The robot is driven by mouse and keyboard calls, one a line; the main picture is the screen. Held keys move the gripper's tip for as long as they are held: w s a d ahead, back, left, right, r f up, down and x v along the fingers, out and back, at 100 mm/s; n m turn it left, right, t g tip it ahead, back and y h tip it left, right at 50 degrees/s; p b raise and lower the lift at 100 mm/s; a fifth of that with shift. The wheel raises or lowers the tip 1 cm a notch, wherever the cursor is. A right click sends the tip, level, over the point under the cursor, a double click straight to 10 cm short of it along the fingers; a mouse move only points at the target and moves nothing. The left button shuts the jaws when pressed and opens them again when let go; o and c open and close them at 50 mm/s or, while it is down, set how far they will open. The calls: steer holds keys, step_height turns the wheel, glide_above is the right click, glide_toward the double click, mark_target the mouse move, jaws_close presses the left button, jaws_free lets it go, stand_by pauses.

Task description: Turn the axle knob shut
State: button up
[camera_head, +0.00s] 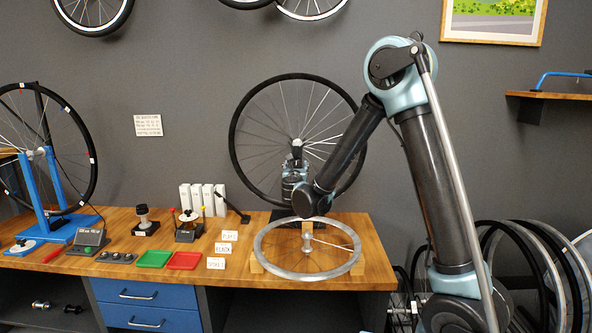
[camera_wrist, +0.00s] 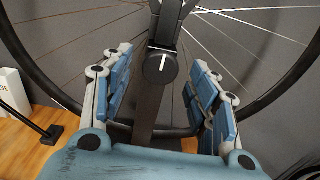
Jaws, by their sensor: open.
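The axle knob (camera_wrist: 161,68) is a dark round knob with a white line, seen nearly upright in the wrist view. It sits at the hub of an upright wheel, above a dark post (camera_wrist: 152,112). My gripper (camera_wrist: 160,75) is open, with one blue-padded finger on each side of the knob and visible gaps between. I cannot tell how deep the knob is between the fingers. In the head view my gripper (camera_head: 296,168) is in front of the upright wheel (camera_head: 240,130) and hides the knob.
A bare rim (camera_head: 262,235) lies flat on wooden blocks on the bench (camera_head: 210,279), below my arm. Green (camera_head: 155,258) and red (camera_head: 184,261) trays, white boxes (camera_head: 203,200) and small tools stand to the left. A blue wheel stand (camera_head: 38,200) is at far left.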

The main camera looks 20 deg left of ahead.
steer(key=shift+x, duration=0.8)
steer(key=c, duration=1.1)
steer(key=shift+a, duration=0.15)
